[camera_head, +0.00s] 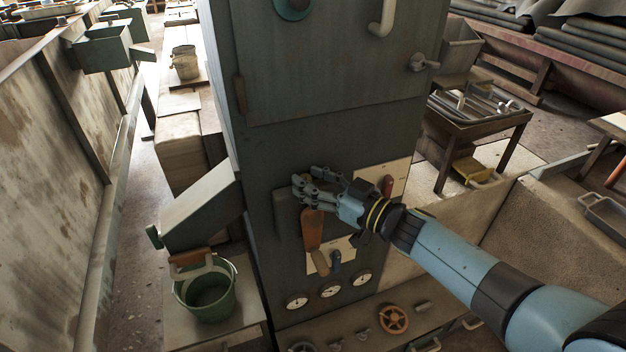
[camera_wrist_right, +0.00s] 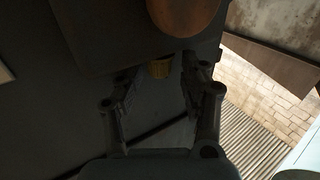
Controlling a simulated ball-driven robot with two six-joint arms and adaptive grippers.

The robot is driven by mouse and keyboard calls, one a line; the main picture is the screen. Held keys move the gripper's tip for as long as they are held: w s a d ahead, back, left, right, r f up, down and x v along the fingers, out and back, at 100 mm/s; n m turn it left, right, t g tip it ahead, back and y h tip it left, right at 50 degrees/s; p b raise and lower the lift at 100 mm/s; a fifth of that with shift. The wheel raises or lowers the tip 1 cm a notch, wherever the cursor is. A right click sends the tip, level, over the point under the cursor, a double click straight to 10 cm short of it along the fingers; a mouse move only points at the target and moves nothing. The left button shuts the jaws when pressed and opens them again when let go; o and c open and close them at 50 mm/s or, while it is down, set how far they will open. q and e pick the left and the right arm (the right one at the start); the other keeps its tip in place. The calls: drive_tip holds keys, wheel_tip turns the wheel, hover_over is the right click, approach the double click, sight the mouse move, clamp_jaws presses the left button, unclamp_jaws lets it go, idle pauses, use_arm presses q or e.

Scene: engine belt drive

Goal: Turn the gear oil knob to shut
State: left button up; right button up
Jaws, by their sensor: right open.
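My right gripper (camera_head: 309,185) reaches in from the right to the front of the dark grey cabinet (camera_head: 290,140). It is open, its fingers close to the panel above an orange-brown lever (camera_head: 312,232). In the right wrist view the open gripper (camera_wrist_right: 158,82) has a small yellow part (camera_wrist_right: 160,68) between or behind its fingertips; contact cannot be told. Other handles on the panel are a tan one (camera_head: 320,263), a blue one (camera_head: 336,260) and a red one (camera_head: 388,185). No readable label marks the gear oil knob.
Several round gauges (camera_head: 330,290) sit below the handles. Lower down, a ledge carries an orange handwheel (camera_head: 394,319) and small knobs (camera_head: 422,307). A green bucket (camera_head: 208,290) stands at the left. A metal table (camera_head: 478,120) stands at the right.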

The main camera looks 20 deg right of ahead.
drive_tip(key=shift+d, duration=0.1)
drive_tip(key=v, duration=0.8)
